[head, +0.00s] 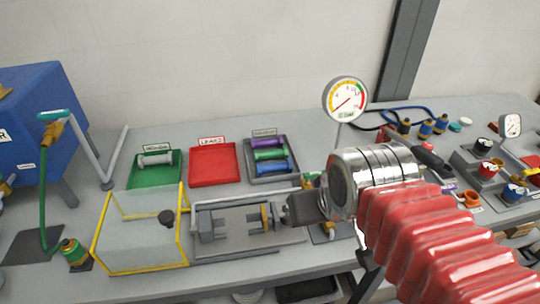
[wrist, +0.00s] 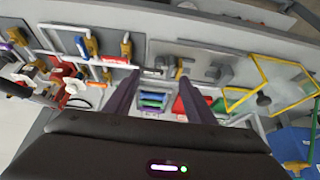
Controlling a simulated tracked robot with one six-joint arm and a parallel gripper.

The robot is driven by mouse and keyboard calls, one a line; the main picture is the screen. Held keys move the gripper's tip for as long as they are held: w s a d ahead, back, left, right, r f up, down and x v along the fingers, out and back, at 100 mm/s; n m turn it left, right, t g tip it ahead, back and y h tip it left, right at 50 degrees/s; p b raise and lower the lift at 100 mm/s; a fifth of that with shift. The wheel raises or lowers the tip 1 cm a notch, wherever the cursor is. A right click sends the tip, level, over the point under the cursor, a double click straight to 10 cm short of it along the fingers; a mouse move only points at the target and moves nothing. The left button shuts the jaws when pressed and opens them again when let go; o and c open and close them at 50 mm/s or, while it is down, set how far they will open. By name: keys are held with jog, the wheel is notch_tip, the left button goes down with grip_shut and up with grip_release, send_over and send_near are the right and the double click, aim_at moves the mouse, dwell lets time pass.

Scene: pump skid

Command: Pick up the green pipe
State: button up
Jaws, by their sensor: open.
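The green pipe (head: 270,154) lies in a dark grey tray (head: 288,177) at the back of the bench, between a purple pipe (head: 268,142) above it and a blue pipe (head: 273,166) below it. In the wrist view the green pipe (wrist: 152,103) shows small between my fingers, farther off. My gripper (head: 290,212) is in front of the tray, above the bench fixture, apart from the pipes. In the wrist view my gripper (wrist: 160,74) has its two fingers spread, with nothing between them.
A red tray (head: 214,166) and a green tray (head: 138,178) with a grey pipe stand left of the dark tray. A yellow-framed clear box (head: 135,235) and a vise-like fixture (head: 235,228) stand in front. A round gauge (head: 345,99) rises behind my wrist.

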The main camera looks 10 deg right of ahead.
jog(key=o, duration=0.7)
jog(key=w+r, duration=0.2)
jog(key=w, duration=0.7)
jog(key=shift+r, duration=0.25)
jog(key=o, duration=0.5)
jog(key=shift+g, duration=0.3)
jog(key=w, duration=0.8)
jog(key=shift+w+d, duration=0.1)
jog(key=shift+w, duration=0.1)
jog(key=shift+g, duration=0.3)
jog(key=w+f, duration=0.3)
jog(key=w, duration=0.3)
jog(key=w+f, duration=0.3)
jog(key=w, duration=0.4)
jog(key=w+f, duration=0.3)
jog(key=w, duration=0.4)
jog(key=shift+w+d+f, duration=0.1)
jog(key=shift+w, duration=0.05)
send_near(271, 151)
jog(key=shift+x, duration=2.35)
